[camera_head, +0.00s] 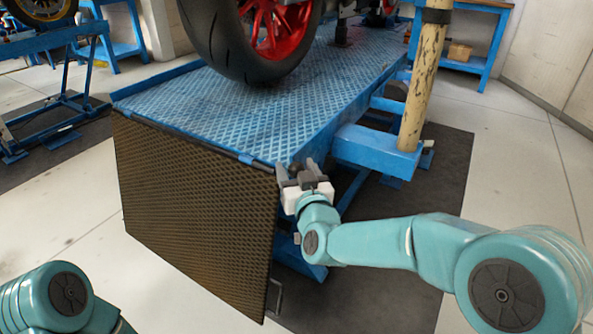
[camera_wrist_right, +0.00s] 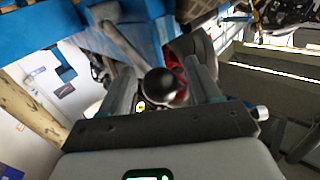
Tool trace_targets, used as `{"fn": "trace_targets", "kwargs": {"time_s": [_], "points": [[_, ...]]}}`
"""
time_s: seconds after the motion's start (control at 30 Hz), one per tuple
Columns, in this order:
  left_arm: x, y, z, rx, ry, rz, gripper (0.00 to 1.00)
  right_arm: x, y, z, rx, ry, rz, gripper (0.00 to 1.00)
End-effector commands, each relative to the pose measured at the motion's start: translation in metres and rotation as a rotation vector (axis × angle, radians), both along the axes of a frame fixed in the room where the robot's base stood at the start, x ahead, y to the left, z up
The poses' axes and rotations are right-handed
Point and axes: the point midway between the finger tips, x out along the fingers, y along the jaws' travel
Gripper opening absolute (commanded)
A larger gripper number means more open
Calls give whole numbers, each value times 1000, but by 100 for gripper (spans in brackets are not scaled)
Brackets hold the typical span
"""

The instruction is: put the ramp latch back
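The ramp (camera_head: 195,205), a brown-black mesh panel, hangs down from the near end of the blue lift platform (camera_head: 235,110). My right gripper (camera_head: 299,165) is at the platform's near right corner, beside the ramp's top edge. In the right wrist view, a black round knob (camera_wrist_right: 160,84), which looks like the latch's, sits between the two grey fingers (camera_wrist_right: 160,92). Gaps show on both sides of it, so the gripper looks open around it. The rest of the latch is hidden or unclear. Of my left arm only a link shows, at bottom left; its gripper is out of view.
A motorcycle wheel (camera_head: 232,45) with a red rim stands on the platform. A worn yellowish post (camera_head: 424,85) rises from a blue bracket (camera_head: 375,150) just right of my right gripper. A dark mat (camera_head: 385,290) lies under the lift. Pale floor is clear at right.

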Motion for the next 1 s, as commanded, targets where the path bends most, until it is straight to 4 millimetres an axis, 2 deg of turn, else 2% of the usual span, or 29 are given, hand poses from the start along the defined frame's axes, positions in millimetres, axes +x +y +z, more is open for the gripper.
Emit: {"fn": "trace_targets", "kwargs": {"time_s": [0.03, 0.17, 0.2, 0.3, 0.5, 0.83, 0.87, 0.9, 1.0], "points": [[0, 0, 0, 0, 0, 0, 97, 0, 0, 0, 0, 0, 0, 46], [0, 0, 0, 0, 0, 0, 97, 0, 0, 0, 0, 0, 0, 4], [0, 0, 0, 0, 0, 0, 97, 0, 0, 0, 1, 0, 0, 0], [0, 0, 1, 0, 0, -1, 97, 0, 0, 1, 2, 3, 0, 0], [-4, -4, 21, -3, 7, -15, 97, 6, -4, 11, 59, 84, 0, 0], [-5, -4, 19, -4, 8, -18, 97, 7, -5, 7, 76, 106, 0, 0], [-5, -4, 19, -4, 8, -18, 97, 6, -4, 6, 76, 107, 1, 47], [-5, -4, 19, -4, 8, -18, 97, 6, -4, 6, 75, 107, 1, 60], [-5, -4, 20, -4, 8, -18, 97, 7, -5, 7, 74, 104, 0, 63]]}}
